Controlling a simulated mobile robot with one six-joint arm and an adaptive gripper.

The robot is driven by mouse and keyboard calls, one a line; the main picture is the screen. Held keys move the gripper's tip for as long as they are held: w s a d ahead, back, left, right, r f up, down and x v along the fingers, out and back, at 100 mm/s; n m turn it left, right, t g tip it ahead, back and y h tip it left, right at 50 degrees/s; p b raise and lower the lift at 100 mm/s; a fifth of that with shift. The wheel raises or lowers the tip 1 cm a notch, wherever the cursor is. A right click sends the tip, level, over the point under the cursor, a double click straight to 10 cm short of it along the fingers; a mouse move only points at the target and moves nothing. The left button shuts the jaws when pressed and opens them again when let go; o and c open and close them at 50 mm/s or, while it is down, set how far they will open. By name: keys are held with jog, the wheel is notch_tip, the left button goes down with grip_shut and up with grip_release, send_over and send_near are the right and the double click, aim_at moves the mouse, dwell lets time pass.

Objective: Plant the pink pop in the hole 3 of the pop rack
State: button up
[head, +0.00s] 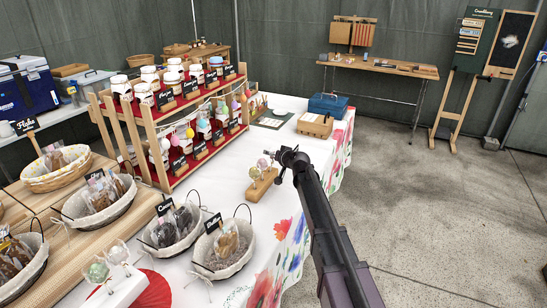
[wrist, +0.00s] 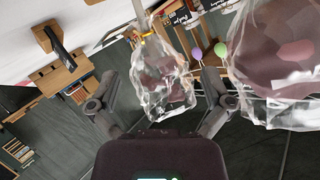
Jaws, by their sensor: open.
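A small wooden block (head: 259,188), likely the pop rack, stands on the white table with wrapped pops (head: 264,164) above it. I cannot read hole numbers on it. My gripper (head: 287,156) is beside these pops, at their right. In the wrist view my gripper (wrist: 162,82) is open, with a clear-wrapped, dull pink-brown pop (wrist: 168,72) between its spread fingers. Its pale stick (wrist: 138,10) runs to the top edge. A second wrapped pinkish pop (wrist: 285,55) fills the upper right, close to the right finger. I cannot tell for certain which is the pink pop.
A white holder (head: 122,290) with wrapped pops stands at the front left. Baskets (head: 222,268) of wrapped treats and a tiered shelf (head: 160,132) of jars line the left. A blue box (head: 327,105) and wooden crate (head: 314,125) sit behind my gripper.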

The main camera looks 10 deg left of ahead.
jog(key=shift+c, duration=0.2)
jog(key=c, duration=0.8)
jog(key=shift+o, duration=0.2)
jog(key=shift+r, duration=0.15)
notch_tip(320, 180, up, 10)
jog(key=p, duration=1)
